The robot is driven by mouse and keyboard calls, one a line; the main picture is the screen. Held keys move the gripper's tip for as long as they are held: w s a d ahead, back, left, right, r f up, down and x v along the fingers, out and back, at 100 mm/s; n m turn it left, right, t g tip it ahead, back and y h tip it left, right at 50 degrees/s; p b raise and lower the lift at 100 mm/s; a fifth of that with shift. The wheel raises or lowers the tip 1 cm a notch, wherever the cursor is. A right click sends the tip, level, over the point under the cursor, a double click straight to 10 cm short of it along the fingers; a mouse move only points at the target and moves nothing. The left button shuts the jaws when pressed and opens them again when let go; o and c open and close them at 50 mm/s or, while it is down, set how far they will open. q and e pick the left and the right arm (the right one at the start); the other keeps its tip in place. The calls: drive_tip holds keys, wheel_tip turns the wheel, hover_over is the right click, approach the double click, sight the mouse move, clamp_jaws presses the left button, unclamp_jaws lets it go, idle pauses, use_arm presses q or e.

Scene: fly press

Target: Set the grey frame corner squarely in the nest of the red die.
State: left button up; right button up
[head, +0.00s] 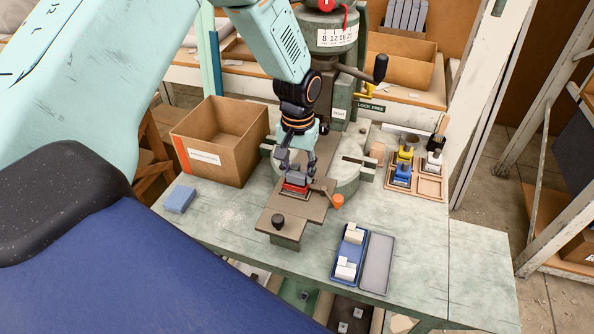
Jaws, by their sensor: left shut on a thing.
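The red die (292,189) sits on the brown slide plate of the press (310,205), below my left gripper (297,172). My left gripper points down over it and is shut on a small grey piece, the grey frame corner (301,178). The corner is right at the top of the red die. The fingers and the corner hide the nest, so I cannot tell whether the corner is seated or square. My right gripper is not in view.
An open cardboard box (222,140) stands left of the press, with a blue block (180,199) in front. A blue tray (338,266) with whitish pieces and an empty grey tray (376,264) lie at front right. Yellow and blue dies (402,173) sit in a rack at right.

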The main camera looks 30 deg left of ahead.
use_arm(q)
drive_tip(key=shift+f, duration=0.45)
drive_tip(key=shift+c, duration=0.3)
drive_tip(key=shift+s+f, duration=0.1)
drive_tip(key=shift+s, duration=0.05)
drive_tip(key=shift+c, duration=0.7)
drive_tip(key=o, duration=1)
drive_tip(key=shift+a, duration=0.1)
drive_tip(key=shift+c, duration=0.2)
drive_tip(key=o, duration=0.3)
drive_tip(key=shift+a+f, duration=0.1)
drive_tip(key=shift+o, duration=0.2)
drive_tip(key=shift+w, duration=0.2)
